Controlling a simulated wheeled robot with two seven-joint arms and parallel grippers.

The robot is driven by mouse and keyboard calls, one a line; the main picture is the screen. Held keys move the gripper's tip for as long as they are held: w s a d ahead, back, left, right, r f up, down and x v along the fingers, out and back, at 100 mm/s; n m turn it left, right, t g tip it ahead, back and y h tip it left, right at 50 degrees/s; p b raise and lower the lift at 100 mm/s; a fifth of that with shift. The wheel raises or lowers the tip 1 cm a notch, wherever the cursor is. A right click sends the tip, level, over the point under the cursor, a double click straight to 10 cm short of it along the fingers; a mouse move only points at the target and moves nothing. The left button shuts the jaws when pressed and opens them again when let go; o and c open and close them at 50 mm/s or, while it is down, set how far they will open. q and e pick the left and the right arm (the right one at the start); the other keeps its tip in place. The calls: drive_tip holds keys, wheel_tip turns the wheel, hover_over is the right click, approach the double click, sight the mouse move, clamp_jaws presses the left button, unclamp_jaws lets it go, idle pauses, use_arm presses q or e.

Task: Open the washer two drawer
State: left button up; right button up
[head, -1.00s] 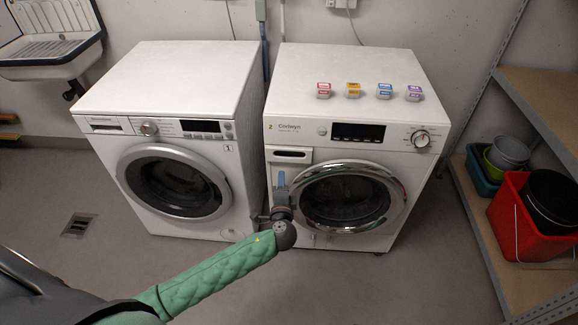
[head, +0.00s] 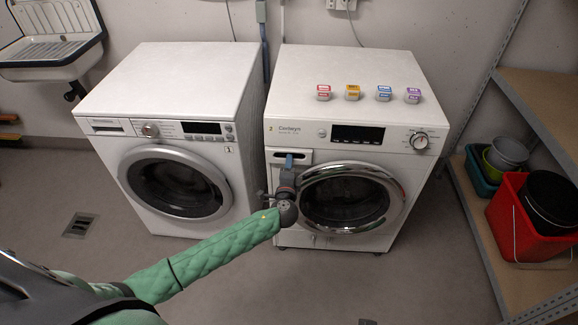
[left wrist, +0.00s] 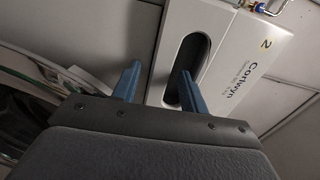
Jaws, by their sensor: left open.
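Washer two (head: 345,200) is the right-hand white machine, marked with a 2 and "Corlwyn". Its drawer (head: 273,158) is at the upper left of its front, with a dark oblong grip recess, and looks shut. I cannot tell whether a finger touches the recess. My right gripper is out of view.
Washer one (head: 165,165) stands to the left with a narrow gap between. Several small coloured boxes (head: 352,92) sit on washer two. A shelf (head: 480,220) with a red bucket (head: 525,225) is at the right. The floor in front is clear.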

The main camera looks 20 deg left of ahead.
use_arm(q)
drive_tip(key=shift+c, duration=0.2)
